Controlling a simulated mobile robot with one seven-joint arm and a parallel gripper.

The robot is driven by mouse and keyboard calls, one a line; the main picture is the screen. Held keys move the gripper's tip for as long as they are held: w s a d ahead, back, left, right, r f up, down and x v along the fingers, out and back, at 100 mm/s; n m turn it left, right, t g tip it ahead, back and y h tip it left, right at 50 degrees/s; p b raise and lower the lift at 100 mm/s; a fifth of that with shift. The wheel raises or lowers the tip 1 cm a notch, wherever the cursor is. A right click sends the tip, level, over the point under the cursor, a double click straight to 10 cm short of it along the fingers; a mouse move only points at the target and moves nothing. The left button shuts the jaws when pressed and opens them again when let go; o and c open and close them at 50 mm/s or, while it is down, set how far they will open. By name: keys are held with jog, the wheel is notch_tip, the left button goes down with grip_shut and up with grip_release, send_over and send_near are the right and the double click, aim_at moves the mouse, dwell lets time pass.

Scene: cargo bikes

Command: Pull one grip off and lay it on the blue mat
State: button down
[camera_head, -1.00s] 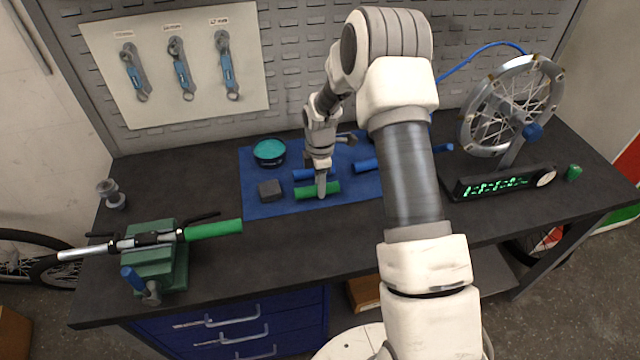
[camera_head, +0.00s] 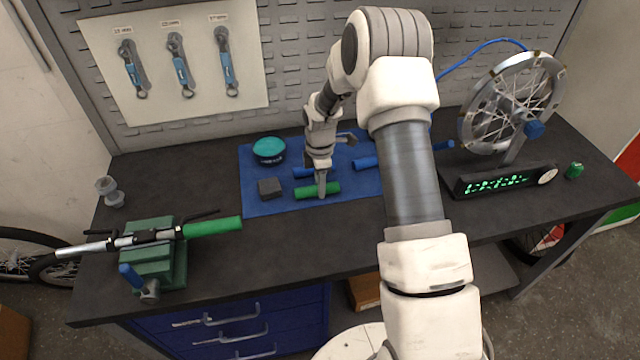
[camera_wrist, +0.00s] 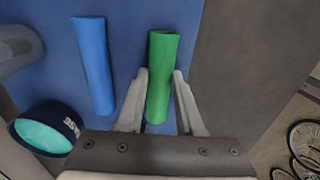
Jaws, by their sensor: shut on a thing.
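A green grip (camera_head: 306,191) lies along the front part of the blue mat (camera_head: 262,207). My gripper (camera_head: 322,190) is over it, pointing down, with its fingers shut on it. In the wrist view the green grip (camera_wrist: 163,70) runs between the two fingers (camera_wrist: 160,100). Another green grip (camera_head: 212,227) is on the right end of a handlebar (camera_head: 105,245) held in a green clamp (camera_head: 155,265). The handlebar's left end is bare metal.
Blue grips lie on the mat behind the green one, one clear in the wrist view (camera_wrist: 93,65). A teal-topped tin (camera_head: 268,150) and a dark block (camera_head: 269,188) are also there. A spoked wheel on a stand (camera_head: 510,105) is at the right.

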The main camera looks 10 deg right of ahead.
jog(key=shift+c, duration=2.3)
grip_release()
jog(key=s+r+m+t, duration=0.1)
jog(key=s+r+m, duration=0.1)
jog(key=r, duration=1)
jog(key=s+r+m, duration=0.1)
jog(key=s+r, duration=0.2)
jog(key=r, duration=1)
jog(key=s+r+m+t, duration=0.2)
jog(key=s+m, duration=0.5)
jog(key=s, duration=0.5)
jog(key=s+r+m+t, duration=0.2)
jog(key=s+r+m, duration=0.3)
jog(key=s, duration=0.8)
jog(key=m, duration=0.3)
jog(key=shift+s+a+r+t, duration=0.2)
jog(key=shift+a+r+t, duration=0.05)
jog(key=shift+t, duration=0.05)
